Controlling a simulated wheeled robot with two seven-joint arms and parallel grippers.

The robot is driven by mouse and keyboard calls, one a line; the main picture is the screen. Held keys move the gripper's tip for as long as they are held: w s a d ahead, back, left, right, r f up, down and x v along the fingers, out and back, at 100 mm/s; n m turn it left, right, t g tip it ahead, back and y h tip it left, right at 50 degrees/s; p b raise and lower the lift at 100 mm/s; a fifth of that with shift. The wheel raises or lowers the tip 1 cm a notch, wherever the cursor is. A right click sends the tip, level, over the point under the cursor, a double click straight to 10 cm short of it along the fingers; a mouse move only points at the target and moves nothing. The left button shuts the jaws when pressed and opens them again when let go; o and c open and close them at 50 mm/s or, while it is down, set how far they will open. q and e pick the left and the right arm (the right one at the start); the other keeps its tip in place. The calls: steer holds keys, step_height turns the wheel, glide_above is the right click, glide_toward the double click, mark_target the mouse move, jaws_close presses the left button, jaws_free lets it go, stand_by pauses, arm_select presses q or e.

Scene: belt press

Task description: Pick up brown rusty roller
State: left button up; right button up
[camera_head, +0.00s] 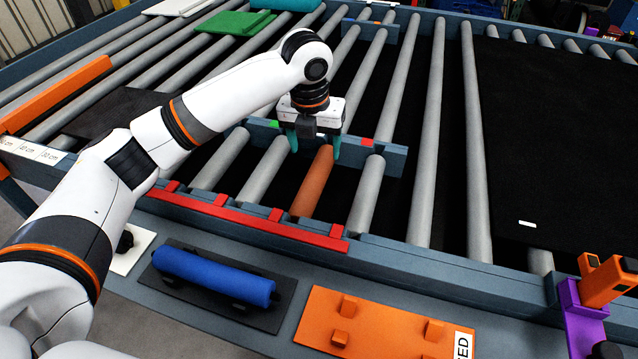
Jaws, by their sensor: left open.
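The brown rusty roller (313,184) lies in the conveyor frame, between grey rollers, running from the red-edged front rail to a short blue-grey crossbar. My left gripper (315,149) points down over the far end of this roller. Its two teal fingers are apart, one to each side of the roller's far end. I cannot tell whether the fingers touch it. The roller's far tip is partly hidden by the gripper. My right gripper is not in view.
A blue roller (213,274) rests on a dark holder at the front. Beside it is an empty orange holder plate (385,325) with pegs. Grey rollers (366,195) flank the brown one. A purple and orange fixture (585,315) stands at the right. A black belt (560,140) covers the right side.

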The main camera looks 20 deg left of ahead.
arm_select(q)
steer(key=w+f+b, duration=0.1)
steer(key=w+f, duration=0.1)
steer(key=p, duration=0.1)
glide_above(313, 177)
steer(key=shift+m, duration=0.3)
steer(key=f, duration=0.4)
steer(key=shift+s+d+f, duration=0.2)
steer(key=shift+s+f, duration=0.1)
steer(key=shift+f, duration=0.05)
steer(key=shift+w+f+p, duration=0.15)
steer(key=shift+f+p, duration=0.15)
steer(key=shift+f, duration=0.7)
step_height(313, 177, down, 4)
steer(key=shift+w+a+r+p, duration=0.15)
steer(key=shift+r+p, duration=0.1)
steer(key=shift+p, duration=0.5)
steer(key=shift+w+f, duration=0.1)
steer(key=shift+f, duration=0.25)
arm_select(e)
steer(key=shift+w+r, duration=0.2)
arm_select(q)
steer(key=shift+c, duration=0.3)
